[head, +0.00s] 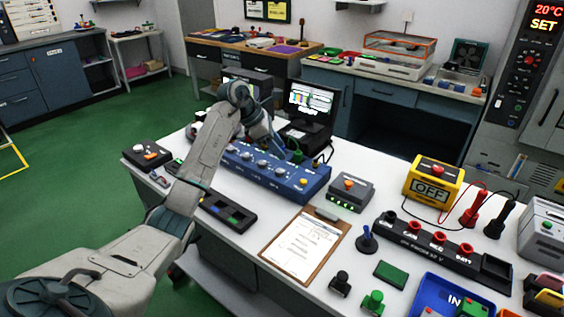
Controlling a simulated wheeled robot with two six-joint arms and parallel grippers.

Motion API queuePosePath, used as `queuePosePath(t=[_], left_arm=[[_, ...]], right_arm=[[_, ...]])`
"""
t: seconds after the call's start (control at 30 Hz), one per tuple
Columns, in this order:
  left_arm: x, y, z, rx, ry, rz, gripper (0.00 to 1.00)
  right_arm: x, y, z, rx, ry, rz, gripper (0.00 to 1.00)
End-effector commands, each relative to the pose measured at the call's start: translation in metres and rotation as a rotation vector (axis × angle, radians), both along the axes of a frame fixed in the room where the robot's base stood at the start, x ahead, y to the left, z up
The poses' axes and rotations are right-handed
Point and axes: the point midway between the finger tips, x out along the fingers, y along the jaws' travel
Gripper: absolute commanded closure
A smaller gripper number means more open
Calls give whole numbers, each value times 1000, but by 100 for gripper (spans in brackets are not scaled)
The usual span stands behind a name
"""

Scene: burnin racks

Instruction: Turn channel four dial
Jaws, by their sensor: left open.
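A blue control box (290,192) sits on the white bench with a row of pale dials along its top and a yellow button (303,182) at its right end. The dial labels are too small to read, so I cannot tell for certain which is channel four; the rightmost pale dial (280,171) shows clear. My left arm reaches in from the lower left, and my left gripper (286,150) points down over the back right part of the box. It is open; whether it touches a dial is unclear. My right gripper is out of view.
A monitor (310,101) stands behind the box. A grey button box (350,192) and a clipboard (295,252) lie nearby. A yellow meter (434,181) with cables and a dark socket strip (460,262) are at right. A black tray (228,213) lies in front.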

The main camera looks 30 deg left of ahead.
Motion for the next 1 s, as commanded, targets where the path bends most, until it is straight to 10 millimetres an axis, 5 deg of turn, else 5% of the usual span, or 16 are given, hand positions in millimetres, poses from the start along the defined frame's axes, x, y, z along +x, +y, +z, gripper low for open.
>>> queuePosePath(t=[0.1,0.27,0.37,0.47,0.8,1.0], left_arm=[[-11,30,9,89,92,8,52],[-18,43,9,131,150,11,52],[-17,40,-2,134,155,10,52],[-13,34,-19,133,155,9,52],[2,16,-71,131,155,10,52],[5,12,-86,132,153,10,52]], right_arm=[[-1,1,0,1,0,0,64],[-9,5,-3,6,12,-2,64],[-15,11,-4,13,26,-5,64],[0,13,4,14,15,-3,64],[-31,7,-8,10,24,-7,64],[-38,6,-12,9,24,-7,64]])
